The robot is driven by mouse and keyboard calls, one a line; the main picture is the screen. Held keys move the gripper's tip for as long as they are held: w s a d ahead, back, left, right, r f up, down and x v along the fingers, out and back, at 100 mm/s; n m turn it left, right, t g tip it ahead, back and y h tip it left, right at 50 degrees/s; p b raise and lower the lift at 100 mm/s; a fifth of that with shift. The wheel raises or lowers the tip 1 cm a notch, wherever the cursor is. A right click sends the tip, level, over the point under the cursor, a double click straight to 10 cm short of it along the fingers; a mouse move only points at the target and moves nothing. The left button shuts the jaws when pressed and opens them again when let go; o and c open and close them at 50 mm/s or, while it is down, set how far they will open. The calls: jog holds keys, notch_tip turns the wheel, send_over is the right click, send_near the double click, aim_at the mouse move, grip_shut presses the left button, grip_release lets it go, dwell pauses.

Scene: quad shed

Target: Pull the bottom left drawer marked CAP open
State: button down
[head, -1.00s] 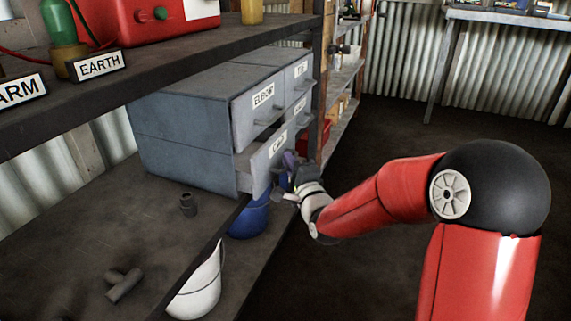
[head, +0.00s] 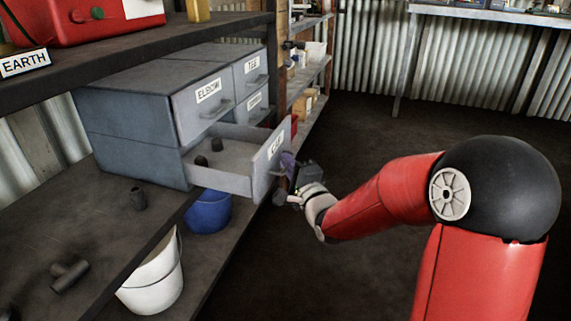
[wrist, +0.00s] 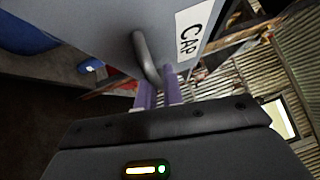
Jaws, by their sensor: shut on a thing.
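The bottom left drawer marked CAP (head: 227,158) stands well out of the grey cabinet (head: 130,125) in the head view, with a couple of dark fittings (head: 209,152) lying inside. Its CAP label shows in the wrist view (wrist: 195,30). My gripper (wrist: 158,92) has its purple fingers on either side of the drawer's dark bar handle (wrist: 146,58) and is shut on it. In the head view my gripper (head: 285,170) is at the front of the drawer, partly hiding the handle.
The ELBOW drawer (head: 205,102) above and the TEE drawer (head: 252,72) are shut. A blue bucket (head: 208,212) and a white bucket (head: 155,275) stand below the shelf edge. Loose fittings (head: 70,274) lie on the shelf. The floor (head: 370,140) to the right is clear.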

jog(key=c, duration=1.8)
grip_release()
jog(key=v, duration=0.8)
jog(key=shift+p, duration=0.3)
jog(key=shift+a, duration=0.1)
